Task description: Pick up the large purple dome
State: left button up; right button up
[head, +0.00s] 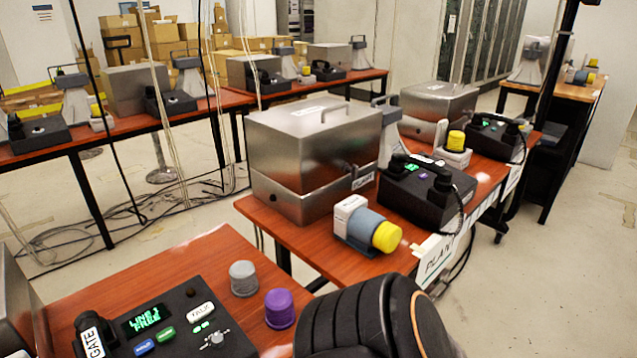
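A purple dome (279,308) stands upright on the near wooden table (215,262), close to its right edge. It looks like a short cylinder with a rounded top. A grey dome (243,278) of similar size stands just behind and left of it, apart from it. Only one purple dome shows. A black rounded link of my arm (350,318) fills the bottom centre, a little right of the purple dome. Neither gripper shows in the head view.
A black paging phone (178,325) with a GATE handset sits left of the domes. Across a narrow gap, a second table (300,250) holds a metal box (312,150), a yellow-capped cylinder (368,228) and another phone (425,188). Cables lie on the floor at left.

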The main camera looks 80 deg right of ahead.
aim_at(279, 304)
jog(key=k+z, duration=0.1)
jog(key=z, duration=2)
jog(key=i+l, duration=0.1)
jog(key=l, duration=0.25)
jog(key=i+l, duration=0.1)
jog(key=l, duration=0.25)
jog(key=i+l, duration=0.1)
jog(key=l, duration=0.25)
jog(key=l+u, duration=0.6)
jog(key=u, duration=0.15)
jog(key=i, duration=0.05)
